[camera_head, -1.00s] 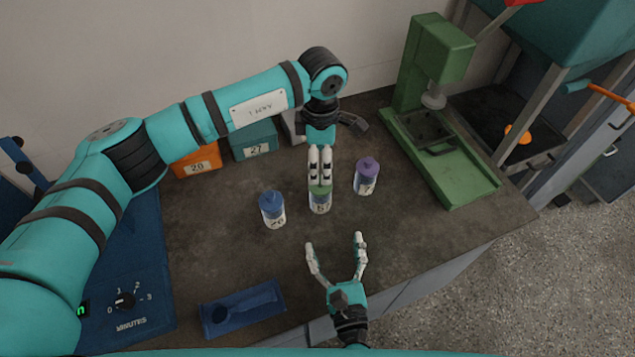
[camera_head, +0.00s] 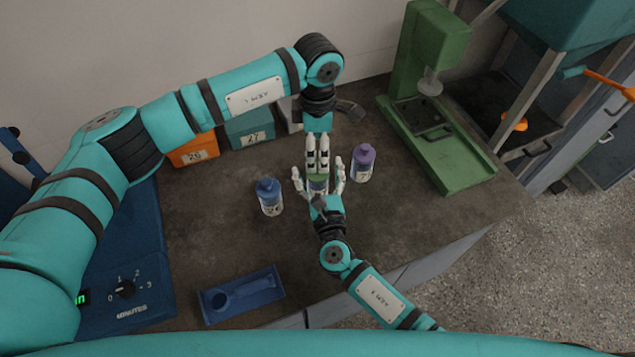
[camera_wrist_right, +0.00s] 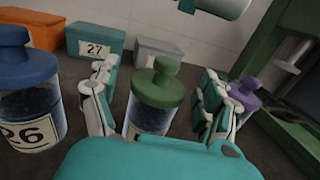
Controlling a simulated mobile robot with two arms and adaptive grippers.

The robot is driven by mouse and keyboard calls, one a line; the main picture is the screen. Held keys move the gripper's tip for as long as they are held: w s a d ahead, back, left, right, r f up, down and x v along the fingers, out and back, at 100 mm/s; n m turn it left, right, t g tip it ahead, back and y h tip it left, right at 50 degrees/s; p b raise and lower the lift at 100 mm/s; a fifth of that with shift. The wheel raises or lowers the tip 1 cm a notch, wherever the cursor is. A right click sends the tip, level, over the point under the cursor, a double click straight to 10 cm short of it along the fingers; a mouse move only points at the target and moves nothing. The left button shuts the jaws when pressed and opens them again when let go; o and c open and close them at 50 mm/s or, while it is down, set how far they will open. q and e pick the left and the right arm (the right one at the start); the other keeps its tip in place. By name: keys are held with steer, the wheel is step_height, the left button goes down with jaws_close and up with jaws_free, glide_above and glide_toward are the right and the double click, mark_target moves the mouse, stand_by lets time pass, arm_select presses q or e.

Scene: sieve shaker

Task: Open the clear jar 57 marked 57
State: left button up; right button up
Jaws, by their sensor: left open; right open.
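The clear jar with a green lid (camera_head: 318,184) stands upright mid-bench, its label mostly hidden, so I cannot read the number. In the right wrist view the green-lidded jar (camera_wrist_right: 155,90) shows with its knobbed lid on. My right gripper (camera_head: 320,188) is open, its fingers on either side of the jar; in the wrist view a gap shows between the fingers and the lid. My left gripper (camera_head: 317,172) points down over the jar from behind, open; I cannot tell if it touches the lid.
A blue-lidded jar (camera_head: 269,197) marked 26 is left, a purple-lidded jar (camera_head: 362,163) right. Boxes, orange (camera_head: 194,150) and teal (camera_head: 250,130), stand behind. A green press (camera_head: 455,165) is at right, a blue tray (camera_head: 240,296) at front left.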

steer(key=shift+w, duration=0.35)
steer(key=shift+c, duration=0.4)
jaws_close()
